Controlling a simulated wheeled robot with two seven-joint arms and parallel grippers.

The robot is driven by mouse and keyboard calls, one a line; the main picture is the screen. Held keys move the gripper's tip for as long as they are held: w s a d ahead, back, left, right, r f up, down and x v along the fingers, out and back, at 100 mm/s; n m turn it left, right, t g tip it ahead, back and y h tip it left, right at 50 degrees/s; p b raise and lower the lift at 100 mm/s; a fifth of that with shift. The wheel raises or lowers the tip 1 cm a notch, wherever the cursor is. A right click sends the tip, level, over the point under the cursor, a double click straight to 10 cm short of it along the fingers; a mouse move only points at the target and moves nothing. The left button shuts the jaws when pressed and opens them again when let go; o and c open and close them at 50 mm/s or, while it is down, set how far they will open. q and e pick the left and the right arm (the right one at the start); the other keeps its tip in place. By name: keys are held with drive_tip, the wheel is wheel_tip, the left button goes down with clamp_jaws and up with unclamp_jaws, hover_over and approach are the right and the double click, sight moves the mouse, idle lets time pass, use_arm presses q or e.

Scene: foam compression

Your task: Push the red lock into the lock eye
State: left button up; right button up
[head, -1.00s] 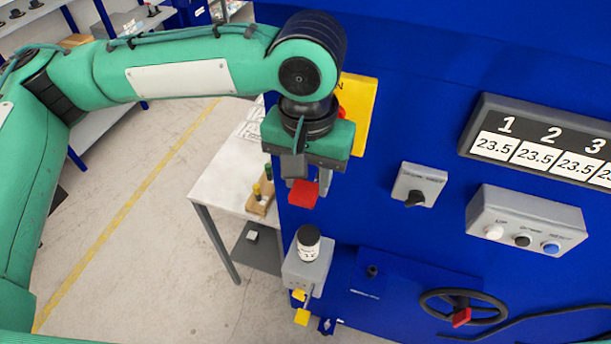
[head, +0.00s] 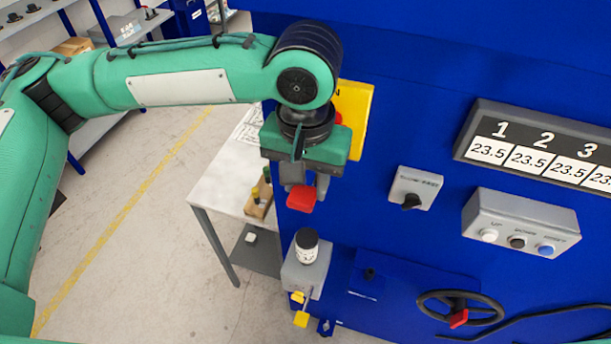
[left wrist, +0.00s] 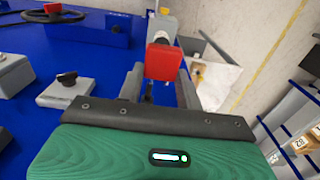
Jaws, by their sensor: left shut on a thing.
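The red lock (head: 301,197) is a small red block at the fingertips of my left gripper (head: 301,181), which points down beside the blue machine. In the left wrist view the red lock (left wrist: 163,62) shows at the tips of the two grey fingers of the left gripper (left wrist: 160,88), which is shut on it. A grey box (head: 306,273) with a white, black-capped cylinder (head: 306,245) on top is below the lock, apart from it. I cannot clearly make out the lock eye. My right gripper is not in view.
The blue machine (head: 420,100) fills the right. It carries a yellow panel (head: 354,112), a grey switch box (head: 416,188), a button box (head: 522,222) and a black handwheel (head: 430,300) with a red part. A table (head: 222,190) stands behind the gripper. Yellow parts (head: 301,319) hang below the grey box.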

sight(298, 199)
use_arm(q)
drive_tip(key=shift+w, duration=0.2)
idle(0.3)
drive_tip(key=shift+w+d+p, duration=0.2)
drive_tip(key=shift+w+p, duration=0.2)
drive_tip(key=shift+w, duration=0.15)
drive_tip(key=shift+w+d+p, duration=0.2)
drive_tip(key=shift+w+p, duration=0.2)
drive_tip(key=shift+w, duration=0.1)
drive_tip(key=o, duration=1.1)
drive_tip(key=shift+s, duration=0.1)
drive_tip(key=shift+s+a+p, duration=0.3)
drive_tip(key=shift+s+p, duration=0.15)
drive_tip(key=shift+s, duration=0.5)
drive_tip(key=shift+s+a+p, duration=0.35)
drive_tip(key=shift+s+p, duration=0.15)
drive_tip(key=shift+s, duration=0.4)
drive_tip(key=shift+s+a+p, duration=0.3)
drive_tip(key=shift+s+p, duration=0.15)
drive_tip(key=shift+s, duration=0.5)
